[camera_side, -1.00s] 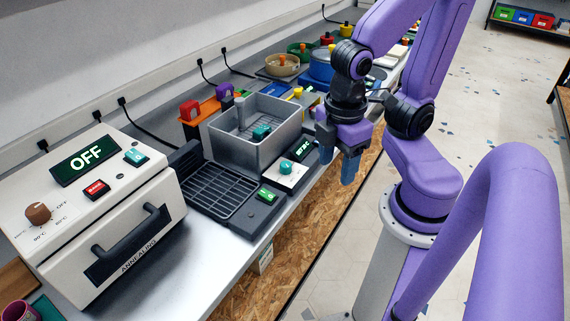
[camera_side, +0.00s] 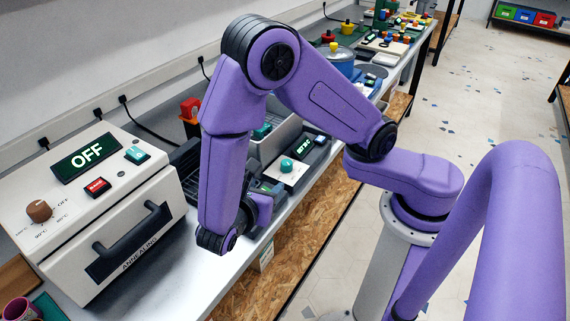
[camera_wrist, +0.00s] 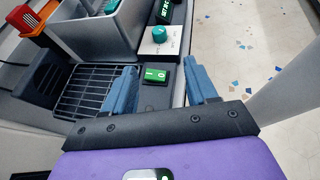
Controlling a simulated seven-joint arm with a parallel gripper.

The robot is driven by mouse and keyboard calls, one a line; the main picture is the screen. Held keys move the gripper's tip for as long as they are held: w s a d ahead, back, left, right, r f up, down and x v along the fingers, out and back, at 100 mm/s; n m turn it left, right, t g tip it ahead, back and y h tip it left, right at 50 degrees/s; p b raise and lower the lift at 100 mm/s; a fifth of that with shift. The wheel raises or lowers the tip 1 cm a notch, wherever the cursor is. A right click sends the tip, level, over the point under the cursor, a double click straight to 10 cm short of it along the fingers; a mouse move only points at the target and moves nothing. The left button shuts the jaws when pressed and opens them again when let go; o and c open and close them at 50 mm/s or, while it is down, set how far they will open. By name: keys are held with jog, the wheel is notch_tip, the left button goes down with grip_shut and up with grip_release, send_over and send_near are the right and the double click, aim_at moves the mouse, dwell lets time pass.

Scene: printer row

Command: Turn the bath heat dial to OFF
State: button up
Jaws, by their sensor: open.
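The bath heat dial is a teal knob (camera_side: 287,165) on a white panel at the front of the grey bath (camera_side: 284,135). In the wrist view the dial (camera_wrist: 159,34) lies ahead of my gripper (camera_wrist: 161,68), and its small markings are too small to read. My gripper is open, its two blue fingers apart and empty, and does not touch the dial. A green rocker switch (camera_wrist: 156,73) shows between the fingers. In the side view my arm hides most of the gripper. A lit display (camera_side: 304,144) sits beyond the dial, its text unclear.
A white annealing oven (camera_side: 85,215) with an OFF display, brown knob and black handle stands at the left. A black grille (camera_wrist: 83,90) lies left of the gripper. Red and orange items (camera_wrist: 28,22) stand by the bath. The floor at the right is open.

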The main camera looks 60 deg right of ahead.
aim_at(286, 163)
jog(key=shift+w+d+f, duration=0.2)
jog(key=x, duration=1.6)
jog(key=shift+d, duration=0.4)
jog(key=c, duration=1)
